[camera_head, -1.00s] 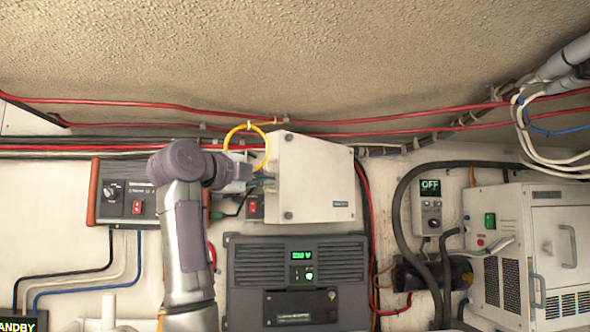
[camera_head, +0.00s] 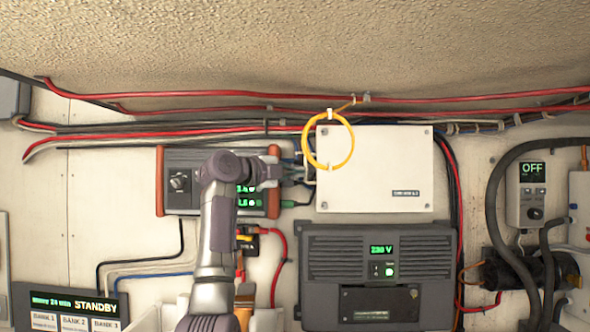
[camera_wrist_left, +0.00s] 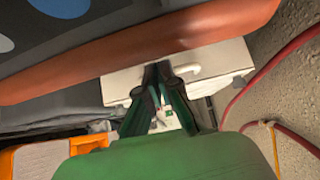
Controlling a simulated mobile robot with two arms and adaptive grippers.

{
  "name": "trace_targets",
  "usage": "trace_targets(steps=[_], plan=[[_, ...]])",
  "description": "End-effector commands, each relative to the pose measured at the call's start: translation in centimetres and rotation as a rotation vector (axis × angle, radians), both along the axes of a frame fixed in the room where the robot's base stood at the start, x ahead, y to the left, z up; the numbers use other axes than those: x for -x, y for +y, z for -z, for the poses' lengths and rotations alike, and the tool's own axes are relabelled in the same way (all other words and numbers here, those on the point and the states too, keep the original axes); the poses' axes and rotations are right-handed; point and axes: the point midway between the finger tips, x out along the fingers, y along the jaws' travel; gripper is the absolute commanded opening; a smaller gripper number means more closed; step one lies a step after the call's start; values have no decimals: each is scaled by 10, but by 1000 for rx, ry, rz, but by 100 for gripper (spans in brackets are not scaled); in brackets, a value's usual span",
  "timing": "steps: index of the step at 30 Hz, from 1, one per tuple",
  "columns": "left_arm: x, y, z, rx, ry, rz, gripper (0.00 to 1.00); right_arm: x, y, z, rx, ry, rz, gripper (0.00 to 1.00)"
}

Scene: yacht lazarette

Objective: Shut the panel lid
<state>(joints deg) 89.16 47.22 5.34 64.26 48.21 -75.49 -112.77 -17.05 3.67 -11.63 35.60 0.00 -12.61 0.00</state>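The white panel lid (camera_head: 385,172) faces me squarely on its wall box, with screws at its corners and a small label at lower right. It looks flush and shut, though its left edge is partly covered by a yellow cable loop (camera_head: 352,150). My left gripper (camera_head: 293,172) is just left of the box, beside the lid's left edge. In the left wrist view its green fingers (camera_wrist_left: 160,68) converge with their tips together and nothing visible held. The white box (camera_wrist_left: 220,65) shows beyond them; contact cannot be told. My right gripper is not in view.
A grey unit with orange ends (camera_head: 272,200) is close left of the box, behind my left arm. A dark inverter (camera_head: 330,262) sits directly below. Red cables (camera_head: 440,97) run above, and thick black hoses (camera_head: 492,200) are at right.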

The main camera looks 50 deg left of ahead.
Motion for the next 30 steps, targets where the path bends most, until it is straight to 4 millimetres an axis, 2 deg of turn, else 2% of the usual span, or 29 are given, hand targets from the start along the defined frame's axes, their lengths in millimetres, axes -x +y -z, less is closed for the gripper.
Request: trace_targets(steps=[9,19,23,30], plan=[[-3,1,0,0,-1,-4,0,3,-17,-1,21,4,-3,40],[2,1,0,-1,-1,-5,0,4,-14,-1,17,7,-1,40],[20,1,0,-3,-2,-7,0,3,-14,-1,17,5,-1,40],[75,-1,-2,-5,-5,-9,0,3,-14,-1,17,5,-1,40]])
